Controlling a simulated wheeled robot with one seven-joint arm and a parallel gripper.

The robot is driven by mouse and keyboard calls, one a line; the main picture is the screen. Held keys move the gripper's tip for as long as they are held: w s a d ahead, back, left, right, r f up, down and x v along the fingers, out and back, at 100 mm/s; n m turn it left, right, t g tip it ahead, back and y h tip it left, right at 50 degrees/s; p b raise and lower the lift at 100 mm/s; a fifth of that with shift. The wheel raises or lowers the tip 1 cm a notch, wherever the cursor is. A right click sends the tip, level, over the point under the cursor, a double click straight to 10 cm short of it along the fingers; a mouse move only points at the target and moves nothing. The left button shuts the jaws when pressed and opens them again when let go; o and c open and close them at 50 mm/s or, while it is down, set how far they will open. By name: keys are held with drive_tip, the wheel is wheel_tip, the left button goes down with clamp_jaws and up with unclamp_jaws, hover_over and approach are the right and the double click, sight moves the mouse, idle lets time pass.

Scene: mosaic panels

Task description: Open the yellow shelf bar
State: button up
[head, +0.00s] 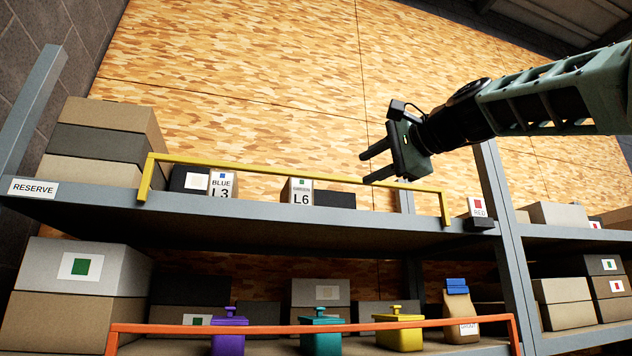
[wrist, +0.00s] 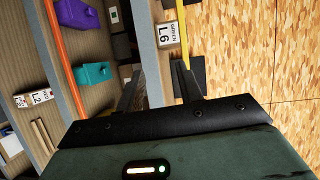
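The yellow shelf bar (head: 300,172) runs along the front of the upper shelf, with a short downward leg at each end. It is up in front of the boxes there. In the wrist view the yellow bar (wrist: 183,35) runs down toward the right-hand fingertip. My gripper (head: 364,168) is open and empty near the right half of the bar. Its lower finger overlaps the bar's line in the head view; I cannot tell whether they touch. The wrist view shows the two fingers of the gripper (wrist: 158,72) apart, the shelf edge between them.
Boxes labelled L3 (head: 222,184) and L6 (head: 299,192) stand behind the bar. An orange bar (head: 270,329) crosses the lower shelf before purple (head: 229,335), teal (head: 321,338) and yellow (head: 400,335) containers. A grey upright (head: 503,220) stands right of the yellow bar.

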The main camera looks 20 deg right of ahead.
wheel_tip(320, 180, up, 4)
drive_tip(key=d, duration=0.1)
drive_tip(key=p, duration=1)
approach(318, 175)
drive_tip(key=shift+m+t, duration=0.3)
drive_tip(key=shift+t, duration=0.1)
drive_tip(key=x, duration=0.7)
drive_tip(key=shift+a, duration=0.15)
drive_tip(key=shift+w+a+f, duration=0.25)
drive_tip(key=shift+w+a, duration=0.05)
drive_tip(key=shift+w, duration=0.4)
clamp_jaws()
